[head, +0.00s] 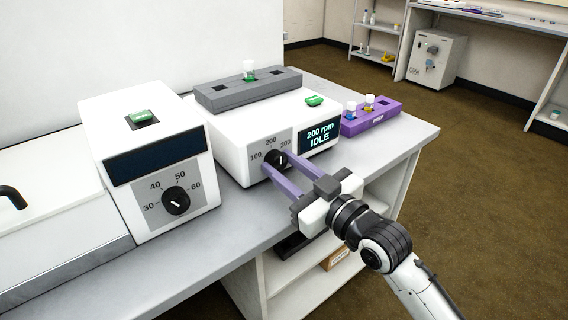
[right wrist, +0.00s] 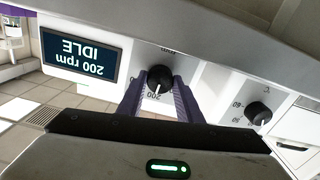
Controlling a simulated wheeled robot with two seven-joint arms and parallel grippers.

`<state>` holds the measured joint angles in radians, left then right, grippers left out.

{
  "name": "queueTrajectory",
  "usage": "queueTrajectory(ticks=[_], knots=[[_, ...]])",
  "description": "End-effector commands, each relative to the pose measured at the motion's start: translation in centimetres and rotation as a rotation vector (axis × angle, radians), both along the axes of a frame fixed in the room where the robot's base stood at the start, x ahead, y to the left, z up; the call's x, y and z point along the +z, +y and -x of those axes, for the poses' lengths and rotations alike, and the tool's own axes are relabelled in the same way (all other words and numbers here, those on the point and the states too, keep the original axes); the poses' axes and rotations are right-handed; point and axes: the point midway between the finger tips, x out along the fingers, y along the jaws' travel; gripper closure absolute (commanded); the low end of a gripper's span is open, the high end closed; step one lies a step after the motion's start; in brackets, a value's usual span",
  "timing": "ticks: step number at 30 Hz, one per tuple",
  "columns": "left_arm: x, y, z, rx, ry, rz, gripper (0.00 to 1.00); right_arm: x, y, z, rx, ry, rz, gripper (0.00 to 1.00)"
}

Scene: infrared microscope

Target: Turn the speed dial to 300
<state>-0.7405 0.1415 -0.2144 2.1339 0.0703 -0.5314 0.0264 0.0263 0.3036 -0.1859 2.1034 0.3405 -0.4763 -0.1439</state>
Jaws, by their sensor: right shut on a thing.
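The speed dial (head: 274,161) is a black round knob on the front of a white device (head: 228,150), with the marks 100, 200 and 300 around it. The device's display (head: 320,134) reads "200 rpm IDLE". My right gripper (head: 279,164) is shut on the dial, its purple fingers on either side of the knob. In the right wrist view the dial (right wrist: 159,80) sits between the fingertips, its white pointer line towards the 200 mark. That view is upside down, and the fingers partly cover the scale. My left gripper is not in view.
A second white device (head: 150,150) with a dial (head: 176,200) marked 30 to 60 stands to the left. A grey rack (head: 225,95) and a green button-like piece (head: 314,100) are on top of the speed device. A purple rack (head: 372,122) with tubes stands at right.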

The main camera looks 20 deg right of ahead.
Motion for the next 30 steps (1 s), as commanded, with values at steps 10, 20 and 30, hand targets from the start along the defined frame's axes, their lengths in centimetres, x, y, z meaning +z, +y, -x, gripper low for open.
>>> queueTrajectory(ticks=[10,20,30], knots=[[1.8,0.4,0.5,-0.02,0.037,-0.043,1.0,0.6,0.0,0.0,0.0,0.089,-0.234,0.9],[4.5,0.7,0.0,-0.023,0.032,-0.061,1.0,0.4,0.0,0.0,-0.001,0.195,-0.529,0.9],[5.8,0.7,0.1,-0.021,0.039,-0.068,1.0,0.2,-0.1,0.0,-0.001,0.286,-0.784,0.9]])
